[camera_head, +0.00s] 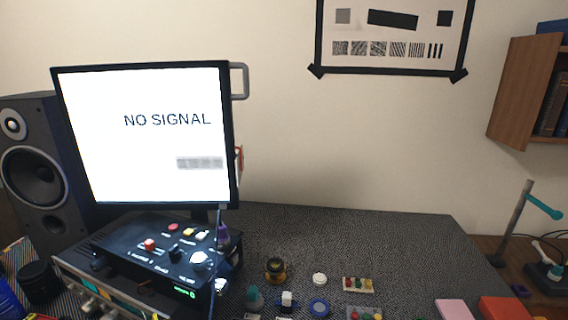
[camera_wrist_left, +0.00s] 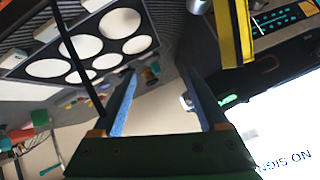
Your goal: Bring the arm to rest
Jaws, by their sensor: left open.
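My left gripper (camera_wrist_left: 158,80) shows in the left wrist view, with its two blue-lined fingers apart and nothing between them. Neither of my arms shows in the head view. My right gripper is in neither view.
The monitor (camera_head: 145,135) stands behind a black control box (camera_head: 160,250) at the left, with a speaker (camera_head: 35,165) beside it. Small parts, including a blue ring (camera_head: 319,308), lie along the front of the dark mat (camera_head: 370,240). The mat's back middle is clear. A tray with round white openings (camera_wrist_left: 80,45) shows in the wrist view.

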